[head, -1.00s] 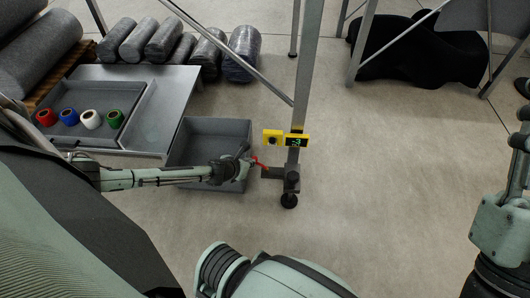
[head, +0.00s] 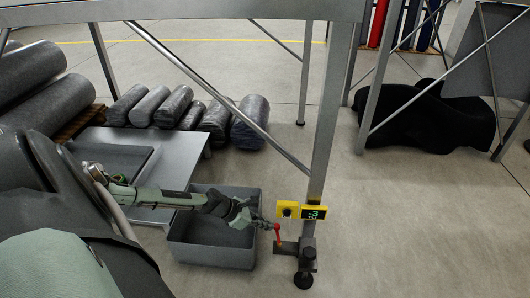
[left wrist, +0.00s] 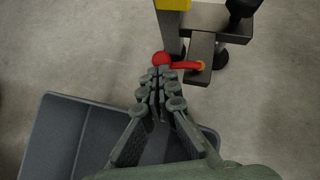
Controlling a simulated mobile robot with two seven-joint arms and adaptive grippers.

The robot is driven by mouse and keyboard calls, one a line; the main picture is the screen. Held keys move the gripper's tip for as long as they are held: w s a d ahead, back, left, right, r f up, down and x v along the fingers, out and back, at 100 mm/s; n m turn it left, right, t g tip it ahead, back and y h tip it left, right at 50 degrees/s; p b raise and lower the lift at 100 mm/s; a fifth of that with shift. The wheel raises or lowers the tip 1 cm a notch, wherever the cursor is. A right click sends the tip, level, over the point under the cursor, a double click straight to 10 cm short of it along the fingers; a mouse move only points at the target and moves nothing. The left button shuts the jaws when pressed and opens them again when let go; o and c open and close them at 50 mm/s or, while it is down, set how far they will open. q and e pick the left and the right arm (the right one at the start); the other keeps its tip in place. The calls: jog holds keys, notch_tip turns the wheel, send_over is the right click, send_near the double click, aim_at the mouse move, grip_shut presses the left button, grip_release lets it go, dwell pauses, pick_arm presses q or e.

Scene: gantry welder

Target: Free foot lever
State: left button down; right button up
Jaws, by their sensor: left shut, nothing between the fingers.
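The foot lever is a small red lever (head: 278,234) at the foot of the grey gantry leg; in the left wrist view the red lever (left wrist: 184,65) has a round red knob at its left end and a yellow pivot at its right, on a dark foot plate. My left gripper (head: 257,222) reaches in from the left above the grey bin. In the left wrist view my left gripper (left wrist: 160,75) is shut and empty, its fingertips at the red knob, touching or very close; I cannot tell which. My right gripper is not in view.
A grey bin (head: 212,257) stands left of the leg, under my left arm. A diagonal brace and several grey rolls lie behind. Open floor is to the right.

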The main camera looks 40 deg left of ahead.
pick_arm(q)
jog(key=shift+w, duration=0.4)
jog(key=shift+w+d, duration=0.15)
dwell(0.5)
